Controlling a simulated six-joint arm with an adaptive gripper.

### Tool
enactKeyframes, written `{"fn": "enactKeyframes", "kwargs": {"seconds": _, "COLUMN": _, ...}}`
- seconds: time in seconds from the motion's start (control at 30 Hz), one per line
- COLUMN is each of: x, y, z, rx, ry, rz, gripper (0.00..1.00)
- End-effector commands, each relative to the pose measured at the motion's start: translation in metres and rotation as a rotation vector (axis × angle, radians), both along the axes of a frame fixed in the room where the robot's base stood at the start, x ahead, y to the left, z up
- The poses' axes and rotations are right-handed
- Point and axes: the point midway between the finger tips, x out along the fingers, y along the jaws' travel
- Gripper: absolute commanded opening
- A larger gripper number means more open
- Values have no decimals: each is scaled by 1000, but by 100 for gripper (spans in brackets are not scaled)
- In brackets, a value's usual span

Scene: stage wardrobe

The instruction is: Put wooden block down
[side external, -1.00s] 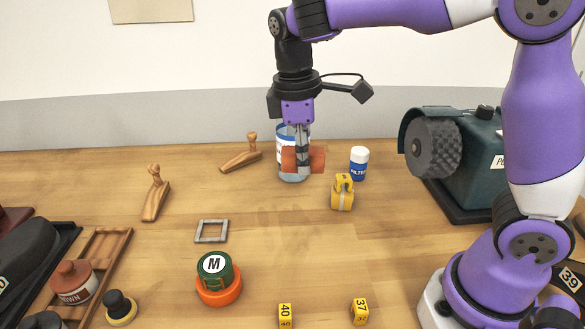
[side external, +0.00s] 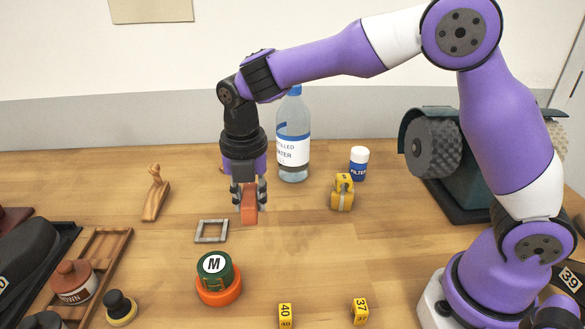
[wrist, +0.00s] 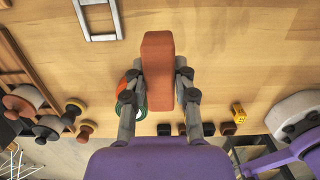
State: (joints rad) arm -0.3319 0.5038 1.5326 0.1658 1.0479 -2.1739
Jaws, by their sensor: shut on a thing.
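The wooden block (side external: 249,207) is reddish-orange and oblong. My gripper (side external: 248,198) is shut on it and holds it pointing down, right of the grey square frame on the table. Whether its lower end touches the table I cannot tell from the side. In the wrist view the block (wrist: 158,70) sits between both fingers of my gripper (wrist: 159,85), its long side running up the picture.
A grey square frame (side external: 211,231) lies just left of the block. A green tin marked M in an orange ring (side external: 218,291) stands in front. A water bottle (side external: 293,140), a filter bottle (side external: 359,163) and a yellow strapped item (side external: 342,193) stand behind right. Table right of the block is clear.

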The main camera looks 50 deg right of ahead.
Motion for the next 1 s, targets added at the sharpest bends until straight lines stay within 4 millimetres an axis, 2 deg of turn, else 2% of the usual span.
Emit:
{"fn": "enactKeyframes", "kwargs": {"seconds": 0.1, "x": 18, "y": -25, "z": -19, "rx": -1, "ry": 4, "rz": -6, "gripper": 0}}
{"fn": "enactKeyframes", "kwargs": {"seconds": 0.3, "x": 37, "y": -47, "z": -36, "rx": 0, "ry": 1, "rz": -4, "gripper": 0}}
{"fn": "enactKeyframes", "kwargs": {"seconds": 0.4, "x": 39, "y": -50, "z": -42, "rx": 0, "ry": 1, "rz": -1, "gripper": 0}}
{"fn": "enactKeyframes", "kwargs": {"seconds": 0.63, "x": 38, "y": -50, "z": -75, "rx": -1, "ry": 3, "rz": -1, "gripper": 0}}
{"fn": "enactKeyframes", "kwargs": {"seconds": 1.0, "x": 39, "y": -50, "z": -80, "rx": 0, "ry": 0, "rz": -2, "gripper": 0}}
